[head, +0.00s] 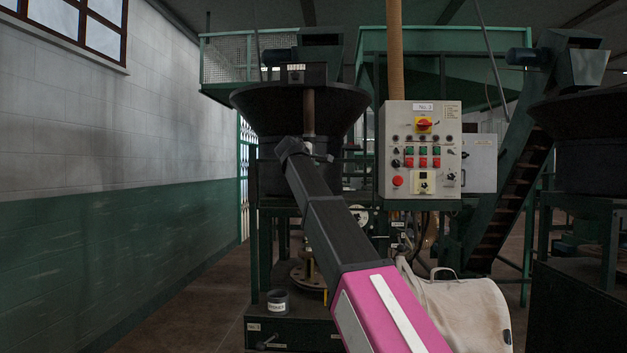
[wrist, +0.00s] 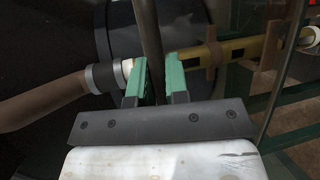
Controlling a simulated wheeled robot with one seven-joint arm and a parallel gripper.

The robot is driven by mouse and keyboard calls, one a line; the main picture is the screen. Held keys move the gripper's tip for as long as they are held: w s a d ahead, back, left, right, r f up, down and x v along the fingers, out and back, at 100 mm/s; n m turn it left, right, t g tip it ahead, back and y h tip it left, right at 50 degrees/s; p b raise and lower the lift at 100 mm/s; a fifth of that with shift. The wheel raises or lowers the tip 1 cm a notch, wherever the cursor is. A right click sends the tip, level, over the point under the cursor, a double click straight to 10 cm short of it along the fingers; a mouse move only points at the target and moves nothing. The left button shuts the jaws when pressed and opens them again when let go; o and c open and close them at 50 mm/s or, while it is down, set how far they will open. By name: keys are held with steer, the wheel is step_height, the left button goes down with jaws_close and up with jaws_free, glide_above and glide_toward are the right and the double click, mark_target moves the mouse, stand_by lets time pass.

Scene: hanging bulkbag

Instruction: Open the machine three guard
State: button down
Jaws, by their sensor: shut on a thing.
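The machine with a dark round hopper (head: 300,96) stands ahead in the head view. Its control panel (head: 421,150) carries a small label that seems to read "No. 3". My gripper (wrist: 154,82) has green fingers, one on each side of a dark upright bar (wrist: 150,35) in the wrist view, and is shut on it. In the head view my arm reaches up to the machine below the hopper, and its fingertips cannot be made out there. I cannot tell which part is the guard or whether the bar belongs to it.
A brown hose (wrist: 45,100) lies left of my fingers and a yellowish rod (wrist: 232,50) right of them. A cream bag-like thing with a loop handle (head: 465,310) sits low at the right. A dark cup (head: 278,302) stands on the machine's base. Floor is clear at left.

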steer(key=shift+r, duration=0.9)
steer(key=c, duration=1.1)
jaws_free()
steer(key=shift+c, duration=0.2)
steer(key=shift+s, duration=0.15)
steer(key=v, duration=1)
steer(key=shift+s+a, duration=0.15)
steer(key=shift+s, duration=0.1)
steer(key=shift+r, duration=0.15)
